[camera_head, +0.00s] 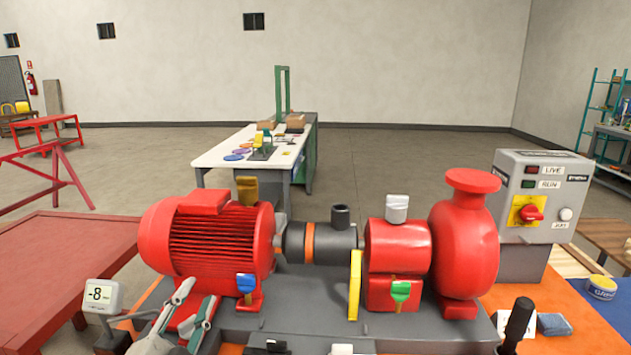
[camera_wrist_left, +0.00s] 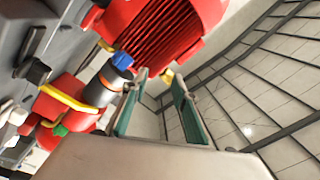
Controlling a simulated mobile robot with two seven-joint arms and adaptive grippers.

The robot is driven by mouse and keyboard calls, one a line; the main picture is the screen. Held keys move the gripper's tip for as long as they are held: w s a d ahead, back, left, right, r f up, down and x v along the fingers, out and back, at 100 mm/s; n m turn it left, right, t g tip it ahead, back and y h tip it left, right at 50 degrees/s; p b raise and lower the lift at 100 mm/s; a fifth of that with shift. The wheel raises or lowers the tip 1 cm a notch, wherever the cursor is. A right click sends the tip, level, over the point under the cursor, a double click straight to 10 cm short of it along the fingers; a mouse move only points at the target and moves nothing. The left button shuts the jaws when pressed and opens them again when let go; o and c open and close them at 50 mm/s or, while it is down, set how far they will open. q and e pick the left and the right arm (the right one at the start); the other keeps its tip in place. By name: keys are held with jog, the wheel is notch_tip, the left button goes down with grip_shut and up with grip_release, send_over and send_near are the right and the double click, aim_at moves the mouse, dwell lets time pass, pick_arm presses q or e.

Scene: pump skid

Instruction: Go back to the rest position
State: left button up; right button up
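My left gripper (camera_head: 203,287) is in the lower left of the head view, in front of the red motor (camera_head: 222,240). Its two fingers are apart with nothing held between them. In the left wrist view my left gripper (camera_wrist_left: 157,76) also shows two separated green-grey fingers with an empty gap. The motor (camera_wrist_left: 165,35) is behind and above the fingertips there. The red pump (camera_head: 465,240) stands at the right end of the skid in the head view. My right gripper is in neither view.
A dial gauge display (camera_head: 101,295) reading -8 stands left of my left gripper. A control box (camera_head: 543,195) with a red switch is behind the pump at right. A black handle (camera_head: 517,322) stands upright at front right. A white-topped workbench (camera_head: 222,153) is farther back, with open floor around it.

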pick_arm(q)
jog(key=s+a+f+n+g+y, duration=0.25)
jog(key=s+a+f+g, duration=0.35)
jog(key=s+a+f, duration=0.5)
jog(key=s+a+f+n+g+y, duration=0.3)
jog(key=s+f+g, duration=0.45)
jog(key=f, duration=0.75)
jog(key=d+f+n+t+h, duration=0.1)
jog(key=d+f+t+h, duration=0.4)
jog(key=d+f, duration=0.8)
jog(key=d+h, duration=0.2)
jog(key=shift+w+d+f+h, duration=0.3)
jog(key=shift+w+h, duration=0.05)
jog(key=shift+w, duration=0.05)
